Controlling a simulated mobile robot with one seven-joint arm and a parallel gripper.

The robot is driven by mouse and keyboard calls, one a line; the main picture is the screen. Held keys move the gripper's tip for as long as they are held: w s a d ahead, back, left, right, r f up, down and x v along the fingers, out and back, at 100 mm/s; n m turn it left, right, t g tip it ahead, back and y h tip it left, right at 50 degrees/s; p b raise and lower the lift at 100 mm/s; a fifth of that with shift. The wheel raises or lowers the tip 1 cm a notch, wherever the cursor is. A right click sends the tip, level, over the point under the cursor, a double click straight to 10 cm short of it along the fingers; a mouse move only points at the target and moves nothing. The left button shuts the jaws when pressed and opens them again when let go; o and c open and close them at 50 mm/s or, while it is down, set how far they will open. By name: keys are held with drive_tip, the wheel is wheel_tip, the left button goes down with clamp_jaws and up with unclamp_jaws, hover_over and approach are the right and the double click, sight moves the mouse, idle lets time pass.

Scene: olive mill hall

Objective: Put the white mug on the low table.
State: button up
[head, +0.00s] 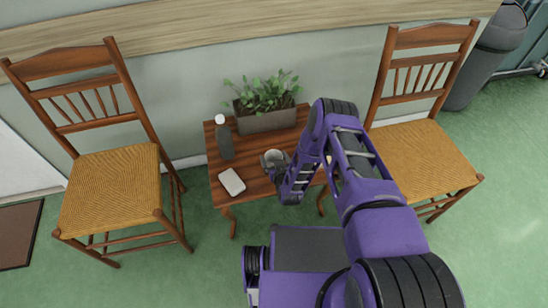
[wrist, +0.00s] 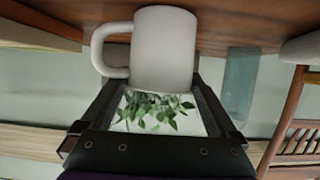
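The white mug (head: 274,155) is at the middle of the low wooden table (head: 262,184), in front of the planter. In the wrist view, which looks upside down, the mug (wrist: 165,48) appears upright with its base against the tabletop (wrist: 225,14) and its handle towards picture left. My gripper (head: 276,165) is right at the mug and partly hides it in the head view. In the wrist view my gripper (wrist: 154,82) has its fingers spread wider than the mug, with the mug at the fingertips. I see no clear grip on it.
A planter (head: 266,121) with green leaves stands at the table's back. A dark grey bottle (head: 224,140) and a white box (head: 231,182) are on the left side. Wooden chairs flank the table, one at left (head: 112,190) and one at right (head: 420,155).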

drive_tip(key=shift+r, duration=0.25)
drive_tip(key=p+v, duration=0.2)
drive_tip(key=v, duration=1)
drive_tip(key=shift+p, duration=0.3)
